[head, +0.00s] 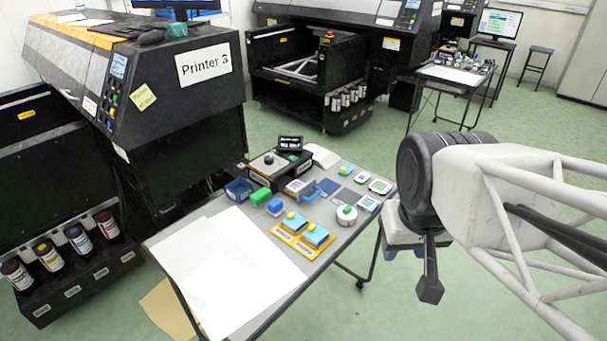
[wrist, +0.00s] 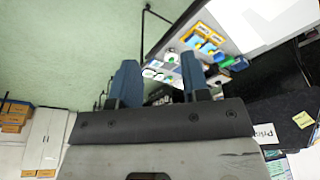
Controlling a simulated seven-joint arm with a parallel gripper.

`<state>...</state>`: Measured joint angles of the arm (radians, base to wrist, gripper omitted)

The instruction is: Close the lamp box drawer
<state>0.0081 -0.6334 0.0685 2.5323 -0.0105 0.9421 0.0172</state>
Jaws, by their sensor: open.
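A small dark box with a grey top and a black knob (head: 268,162) stands at the back of the work table, beside a black block with a small lettered display (head: 290,143). I take these to be the lamp box, but I cannot make out its drawer or how far it is open. My gripper (head: 430,275) hangs in the air to the right of the table, apart from everything on it. In the wrist view my gripper (wrist: 158,82) shows two blue-grey fingers spread apart with nothing between them.
The table (head: 335,262) carries white sheets (head: 225,265), yellow trays (head: 290,243), a white round item (head: 346,215), and several small boxes and pads. A large printer (head: 190,110) stands left, with ink bottles (head: 78,238) below. Green floor is free right of the table.

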